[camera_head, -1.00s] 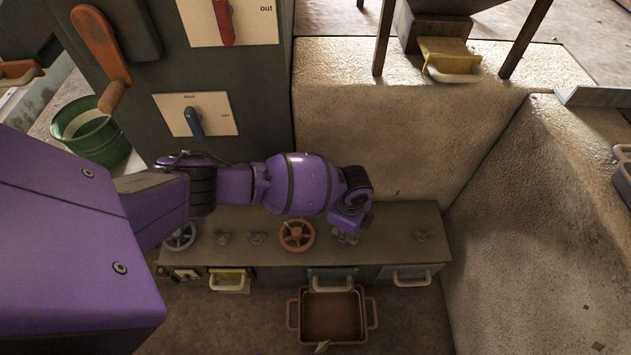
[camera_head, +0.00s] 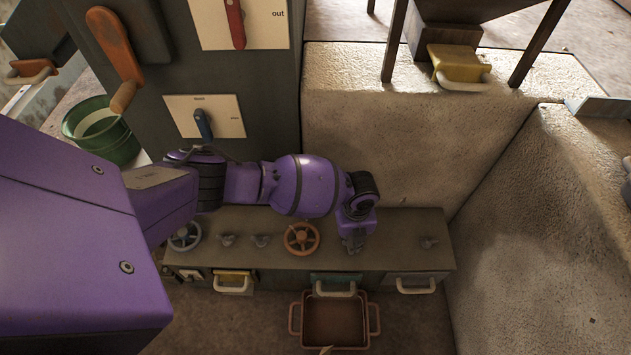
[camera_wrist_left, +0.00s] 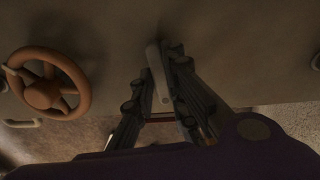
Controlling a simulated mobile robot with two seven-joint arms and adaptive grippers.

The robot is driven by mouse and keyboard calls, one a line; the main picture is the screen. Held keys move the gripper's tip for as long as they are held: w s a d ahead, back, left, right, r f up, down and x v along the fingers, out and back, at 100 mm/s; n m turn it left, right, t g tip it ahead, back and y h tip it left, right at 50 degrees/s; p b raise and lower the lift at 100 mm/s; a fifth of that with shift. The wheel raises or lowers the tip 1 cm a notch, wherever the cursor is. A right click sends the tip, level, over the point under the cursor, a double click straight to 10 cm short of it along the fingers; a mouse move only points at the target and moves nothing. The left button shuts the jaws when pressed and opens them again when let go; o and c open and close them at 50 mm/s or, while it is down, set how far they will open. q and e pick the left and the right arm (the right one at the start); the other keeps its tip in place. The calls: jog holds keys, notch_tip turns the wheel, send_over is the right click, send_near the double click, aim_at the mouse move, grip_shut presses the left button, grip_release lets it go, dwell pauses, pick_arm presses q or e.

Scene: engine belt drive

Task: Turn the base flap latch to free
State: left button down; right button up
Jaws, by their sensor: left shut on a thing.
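A grey metal bench (camera_head: 385,236) low in the head view carries several small latches and wheels on its top. My left gripper (camera_head: 354,246) reaches down onto the bench top, right of the orange handwheel (camera_head: 301,239). It covers the latch there in the head view. In the left wrist view my left gripper (camera_wrist_left: 157,78) is shut on a slim grey latch lever (camera_wrist_left: 157,72), which stands between its fingers. A flap with a pale handle (camera_head: 335,292) is on the bench front below. My right gripper is not in view.
Another latch (camera_head: 429,243) sits at the bench's right end, and two (camera_head: 261,240) left of the orange wheel. A brown tray (camera_head: 335,324) stands on the floor in front. A stone wall (camera_head: 385,135) rises behind. A control cabinet (camera_head: 265,95) stands at the left.

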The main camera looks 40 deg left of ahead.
aim_at(350, 240)
pick_arm(q)
jog(key=shift+d+m, duration=0.1)
jog(key=shift+m, duration=0.6)
jog(key=c, duration=1.7)
grip_release()
jog(key=shift+r, duration=0.1)
jog(key=shift+c, duration=0.2)
jog(key=shift+w, duration=0.1)
jog(key=shift+r, duration=0.1)
jog(key=shift+w+r, duration=0.1)
jog(key=shift+r, duration=0.15)
notch_tip(350, 240, up, 11)
jog(key=shift+r, duration=0.15)
jog(key=shift+s, duration=0.2)
